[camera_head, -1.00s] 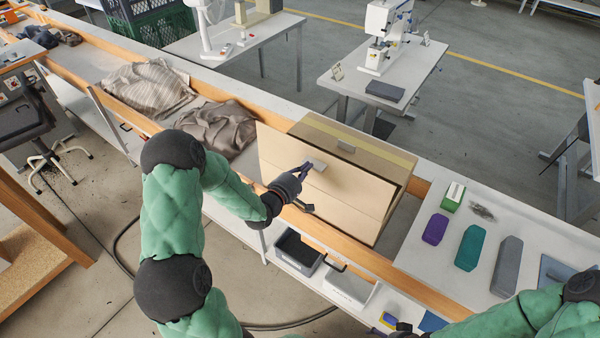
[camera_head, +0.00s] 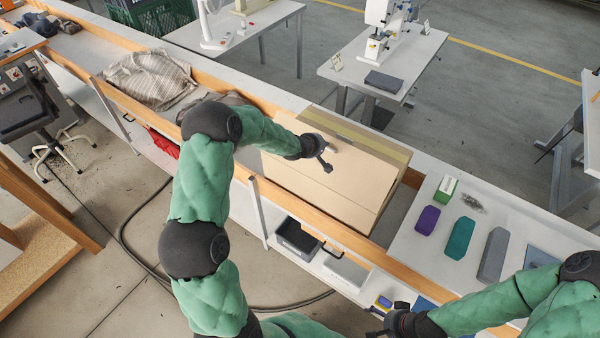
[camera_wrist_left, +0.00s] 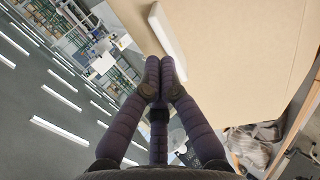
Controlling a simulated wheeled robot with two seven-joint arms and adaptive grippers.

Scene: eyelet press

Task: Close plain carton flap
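The plain tan carton (camera_head: 315,205) sits in a recess of the long bench. Its plain flap (camera_head: 357,175) leans back over the carton's top, towards a yellowish strip (camera_head: 375,142) at the far side. I cannot tell whether it lies fully flat. My left gripper (camera_head: 325,164) is over the flap near its far left edge. In the left wrist view its fingertips (camera_wrist_left: 161,62) are together with nothing visible between them. They are close to a pale bar (camera_wrist_left: 167,40) on the tan board (camera_wrist_left: 235,55); contact is unclear. My right gripper (camera_head: 376,322) is low at the bottom, its fingers indistinct.
Right of the carton, a purple block (camera_head: 427,219), a teal block (camera_head: 460,238), a grey block (camera_head: 492,255) and a green-white box (camera_head: 446,188) rest on the bench. Striped cloth (camera_head: 155,78) lies to the left. A dark bin (camera_head: 297,238) is on the shelf below.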

